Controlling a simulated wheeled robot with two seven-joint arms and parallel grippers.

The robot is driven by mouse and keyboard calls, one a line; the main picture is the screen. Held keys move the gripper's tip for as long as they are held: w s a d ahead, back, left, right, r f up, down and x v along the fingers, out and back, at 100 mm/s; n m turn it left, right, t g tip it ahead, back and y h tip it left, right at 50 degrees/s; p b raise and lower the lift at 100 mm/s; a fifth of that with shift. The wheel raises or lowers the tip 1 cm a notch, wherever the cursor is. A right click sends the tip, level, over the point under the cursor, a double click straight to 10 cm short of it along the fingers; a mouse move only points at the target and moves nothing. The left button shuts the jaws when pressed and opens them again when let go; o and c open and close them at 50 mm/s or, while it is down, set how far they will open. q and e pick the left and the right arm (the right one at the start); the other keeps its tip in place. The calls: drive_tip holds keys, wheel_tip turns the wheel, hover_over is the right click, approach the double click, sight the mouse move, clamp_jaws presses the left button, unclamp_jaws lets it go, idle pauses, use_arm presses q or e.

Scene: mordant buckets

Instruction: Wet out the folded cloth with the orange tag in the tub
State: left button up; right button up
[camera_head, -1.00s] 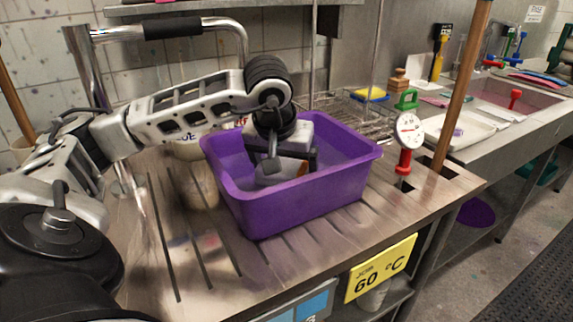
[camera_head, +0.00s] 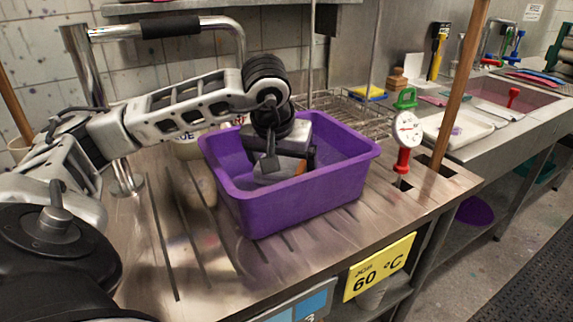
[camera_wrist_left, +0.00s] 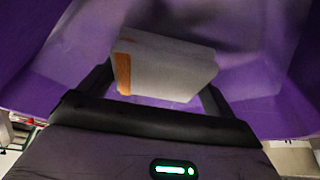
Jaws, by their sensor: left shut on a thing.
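The purple tub (camera_head: 290,205) stands on the metal drainboard. My left gripper (camera_head: 275,168) reaches down inside the tub from above. It is shut on the folded cloth (camera_head: 268,178), which is pale grey with an orange tag (camera_head: 301,171). In the left wrist view the cloth (camera_wrist_left: 168,68) sits between the two fingers of my left gripper (camera_wrist_left: 150,90), its orange tag (camera_wrist_left: 123,73) at the left end. The purple tub walls (camera_wrist_left: 290,50) surround it. I cannot tell whether the cloth touches the tub's floor or any liquid. My right gripper is not in view.
A dial thermometer (camera_head: 406,130) with a red handle stands right of the tub, beside a wooden pole (camera_head: 461,90). A wire rack (camera_head: 345,110) is behind the tub, and a pale container (camera_head: 190,150) stands close on its left. The drainboard front (camera_head: 200,255) is clear.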

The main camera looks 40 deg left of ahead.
use_arm(q)
drive_tip(key=shift+d+r, duration=0.1)
drive_tip(key=shift+w+d+p, duration=0.4)
drive_tip(key=shift+d+p, duration=0.05)
drive_tip(key=shift+d, duration=0.15)
drive_tip(key=shift+s+a+b, duration=0.2)
drive_tip(key=shift+a+b, duration=0.15)
drive_tip(key=shift+a, duration=0.05)
drive_tip(key=shift+s+a, duration=0.2)
drive_tip(key=shift+a, duration=0.1)
drive_tip(key=shift+w+d+p, duration=0.35)
drive_tip(key=shift+w+d, duration=0.1)
drive_tip(key=shift+d, duration=0.3)
drive_tip(key=shift+s+a+b, duration=0.45)
drive_tip(key=shift+a, duration=0.3)
drive_tip(key=shift+d, duration=0.1)
